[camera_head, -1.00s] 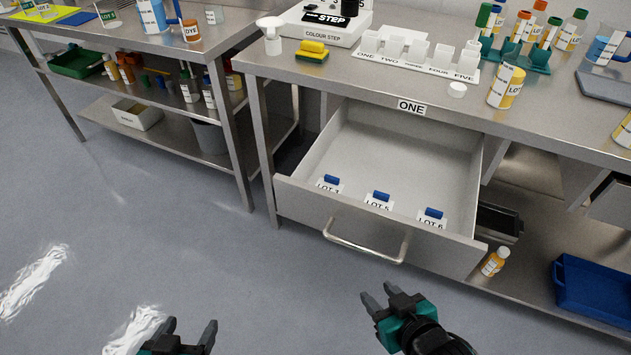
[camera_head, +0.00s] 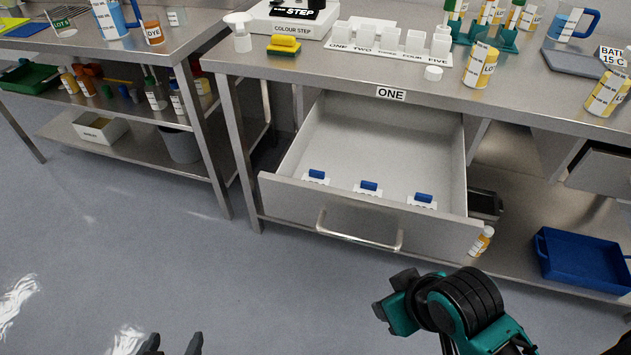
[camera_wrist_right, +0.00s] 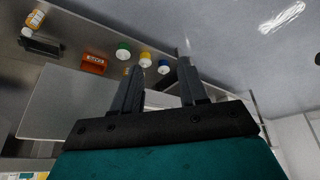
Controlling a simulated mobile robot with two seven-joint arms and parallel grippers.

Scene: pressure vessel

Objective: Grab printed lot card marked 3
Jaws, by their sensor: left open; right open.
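Three lot cards with blue grips stand in the open drawer (camera_head: 372,213) marked ONE, just behind its front panel. The leftmost card (camera_head: 317,177) read LOT 3 in the earlier head view; its print is now mostly hidden by the drawer front. The middle card (camera_head: 368,188) and the right card (camera_head: 423,200) are also partly hidden. My left gripper (camera_head: 173,342) is open and empty at the bottom edge, low in front of the drawer. My right gripper (camera_head: 392,300) is in front of the drawer's right half; the right wrist view shows its fingers (camera_wrist_right: 160,68) apart and empty.
The drawer handle (camera_head: 358,243) sticks out towards me. The bench top above holds a labelled rack (camera_head: 385,55), a sponge (camera_head: 284,46) and bottles. A blue tray (camera_head: 585,262) and an orange bottle (camera_head: 482,241) are on the lower shelf. The floor at left is clear.

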